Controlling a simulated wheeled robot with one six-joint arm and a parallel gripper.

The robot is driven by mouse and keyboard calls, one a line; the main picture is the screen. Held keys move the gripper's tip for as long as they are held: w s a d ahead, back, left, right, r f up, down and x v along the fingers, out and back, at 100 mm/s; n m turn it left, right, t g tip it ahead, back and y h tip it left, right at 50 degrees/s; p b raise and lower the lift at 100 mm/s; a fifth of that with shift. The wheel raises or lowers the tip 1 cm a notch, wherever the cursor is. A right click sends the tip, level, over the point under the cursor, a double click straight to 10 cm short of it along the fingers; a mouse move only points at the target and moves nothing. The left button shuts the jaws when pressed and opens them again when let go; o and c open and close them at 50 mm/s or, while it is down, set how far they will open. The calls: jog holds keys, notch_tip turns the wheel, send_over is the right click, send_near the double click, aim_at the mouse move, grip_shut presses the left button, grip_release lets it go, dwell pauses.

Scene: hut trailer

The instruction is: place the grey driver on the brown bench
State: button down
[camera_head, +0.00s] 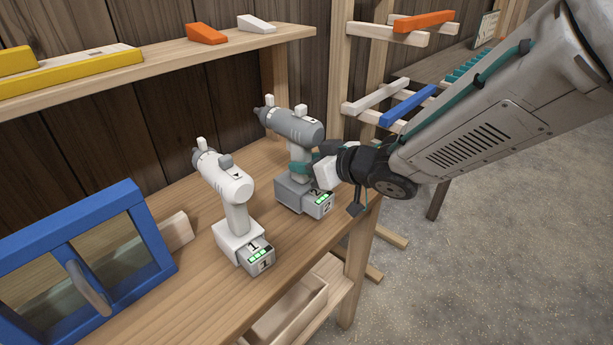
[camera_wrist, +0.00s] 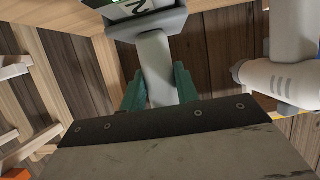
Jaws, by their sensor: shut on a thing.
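The grey driver (camera_head: 293,127) stands upright at the right end of a light wooden workbench (camera_head: 185,300), its battery base marked 2 and appearing to rest on the top. My gripper (camera_head: 310,168) comes in from the right and is shut on its handle. In the wrist view, my teal fingers (camera_wrist: 158,88) lie on both sides of the pale handle of the grey driver (camera_wrist: 153,55); its base is at the top edge. A brown surface (camera_head: 436,68), possibly the brown bench, shows at the back right, partly hidden by my arm.
A white driver (camera_head: 233,185) marked 1 stands just left of the grey one. A shelf (camera_head: 150,62) with wedges and a yellow level hangs above. A rack with pegs (camera_head: 365,55) stands behind. Open floor (camera_head: 510,250) is at right.

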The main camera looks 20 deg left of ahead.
aim_at(307, 183)
jog(key=shift+f, duration=1.65)
jog(key=shift+f, duration=0.1)
jog(key=c, duration=1)
grip_release()
jog(key=shift+f, duration=0.1)
jog(key=shift+c, duration=0.2)
jog(key=shift+r, duration=0.2)
jog(key=v, duration=1.2)
